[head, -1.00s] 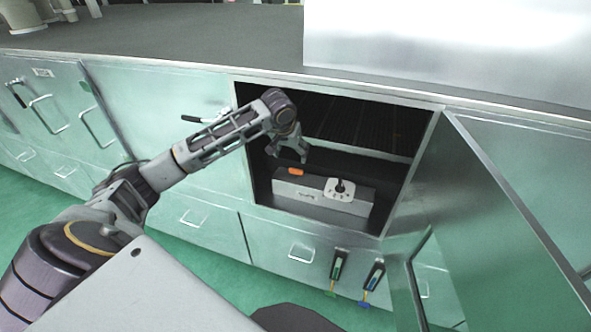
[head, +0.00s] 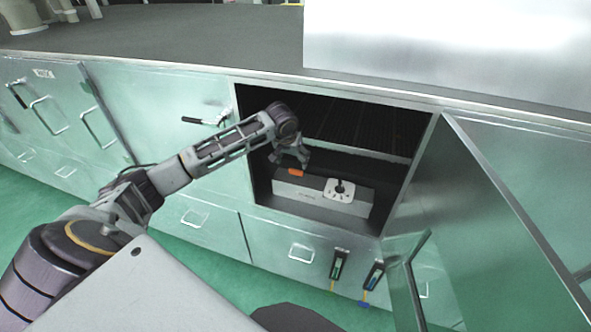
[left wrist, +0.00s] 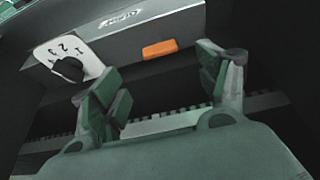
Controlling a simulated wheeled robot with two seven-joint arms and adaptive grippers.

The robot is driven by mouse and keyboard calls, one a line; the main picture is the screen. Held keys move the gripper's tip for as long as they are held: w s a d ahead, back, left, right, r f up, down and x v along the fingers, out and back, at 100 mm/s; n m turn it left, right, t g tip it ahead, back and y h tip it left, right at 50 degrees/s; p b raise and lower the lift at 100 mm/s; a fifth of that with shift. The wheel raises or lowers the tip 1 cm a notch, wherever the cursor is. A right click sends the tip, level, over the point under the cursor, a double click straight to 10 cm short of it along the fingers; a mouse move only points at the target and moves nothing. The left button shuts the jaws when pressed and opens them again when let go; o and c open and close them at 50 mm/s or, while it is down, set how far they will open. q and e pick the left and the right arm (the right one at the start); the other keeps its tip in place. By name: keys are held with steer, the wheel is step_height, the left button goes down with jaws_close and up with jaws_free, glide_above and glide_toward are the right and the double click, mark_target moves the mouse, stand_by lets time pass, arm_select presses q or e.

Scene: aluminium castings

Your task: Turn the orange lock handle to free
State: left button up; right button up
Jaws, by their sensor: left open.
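The orange lock handle (head: 296,172) lies along the top edge of a grey box (head: 300,196) inside the open cabinet bay. It also shows in the left wrist view (left wrist: 160,49), near the top centre. My left gripper (head: 290,160) is inside the bay, just above and behind the handle in the head view. In the left wrist view its two fingers (left wrist: 165,85) are spread apart and empty, and the handle shows beyond the gap between them. I see no contact with the handle. My right gripper is not in view.
A dial plate with a black knob (head: 341,189) sits on the box, right of the handle. An open door (head: 480,210) stands at the right.

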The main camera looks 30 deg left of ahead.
mark_target(296, 170)
arm_select(q)
steer(key=shift+p+x, duration=0.6)
steer(key=shift+x, duration=4)
steer(key=shift+r, duration=0.1)
steer(key=c, duration=1)
